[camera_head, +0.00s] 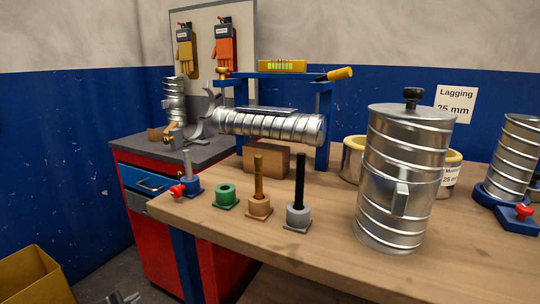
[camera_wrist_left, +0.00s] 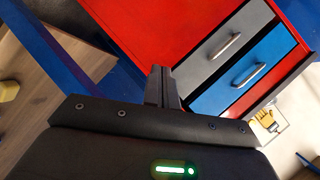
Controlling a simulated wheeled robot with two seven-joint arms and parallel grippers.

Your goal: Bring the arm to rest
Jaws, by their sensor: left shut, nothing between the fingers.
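My left gripper (camera_head: 122,298) shows only as a small grey tip at the bottom edge of the head view, low in front of the bench and left of it. In the left wrist view its two dark fingers (camera_wrist_left: 161,72) are together, with nothing between them. They point toward the red cabinet (camera_wrist_left: 165,30), which has a grey and a blue drawer. The gripper appears apart from the cabinet and the bench. My right gripper is in neither view.
The wooden bench (camera_head: 330,262) carries a spiral duct section (camera_head: 268,126), a lidded metal canister (camera_head: 385,215) and several small coloured holders. The red cabinet (camera_head: 160,241) stands beside it. A yellow box (camera_head: 38,278) is at lower left. Floor shows between box and cabinet.

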